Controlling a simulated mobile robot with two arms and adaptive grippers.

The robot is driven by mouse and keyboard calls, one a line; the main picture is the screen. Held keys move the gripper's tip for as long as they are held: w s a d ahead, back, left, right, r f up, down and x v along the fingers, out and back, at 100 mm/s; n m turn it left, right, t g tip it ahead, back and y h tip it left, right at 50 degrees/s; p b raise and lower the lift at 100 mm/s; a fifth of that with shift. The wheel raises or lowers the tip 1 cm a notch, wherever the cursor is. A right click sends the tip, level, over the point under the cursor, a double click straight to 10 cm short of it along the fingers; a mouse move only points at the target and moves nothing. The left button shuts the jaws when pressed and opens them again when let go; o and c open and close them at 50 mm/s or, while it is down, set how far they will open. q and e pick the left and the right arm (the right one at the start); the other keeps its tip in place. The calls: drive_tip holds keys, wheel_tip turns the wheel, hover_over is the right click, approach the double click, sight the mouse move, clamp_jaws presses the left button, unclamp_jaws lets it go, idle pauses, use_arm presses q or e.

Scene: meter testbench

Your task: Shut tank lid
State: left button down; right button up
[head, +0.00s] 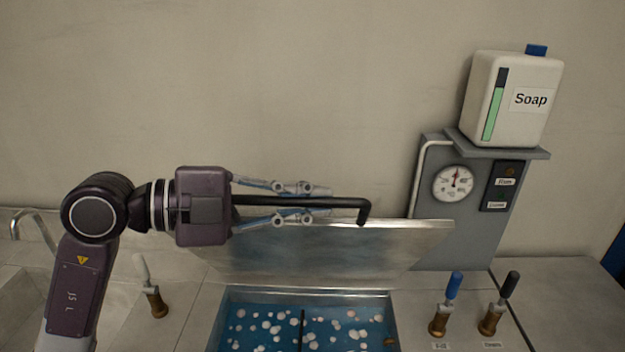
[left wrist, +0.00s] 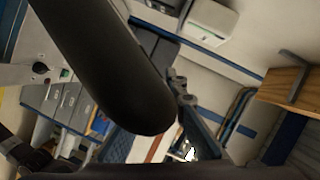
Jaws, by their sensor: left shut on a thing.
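The tank (head: 391,330) is open at the bottom centre and shows blue liquid with white foam blobs. Its metal lid (head: 330,252) stands raised and tilted back behind the opening. My left gripper (head: 328,201) is shut on a dark rod (head: 352,202) with a short end bent downward. The rod lies between the two fingers and reaches past their tips to the right. In the picture the bent end overlaps the lid's upper edge; I cannot tell if it touches. In the left wrist view the rod (left wrist: 105,65) appears as a large dark cylinder. My right gripper is not in view.
Right of the tank are a blue-handled valve (head: 453,287) and a black-handled valve (head: 508,290); a white-handled valve (head: 150,285) stands left. A grey panel with a gauge (head: 453,183) and a soap container (head: 513,100) stands behind right. A faucet (head: 30,222) is far left.

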use_arm(q)
drive_tip(key=s+f+b, duration=0.3)
drive_tip(key=s+f, duration=0.4)
drive_tip(key=s, duration=0.1)
drive_tip(key=shift+s, duration=0.4)
drive_tip(key=shift+r, duration=0.1)
drive_tip(key=c, duration=2)
unclamp_jaws()
drive_tip(key=shift+o, duration=0.2)
drive_tip(key=v, duration=1.2)
drive_tip(key=shift+c, duration=0.7)
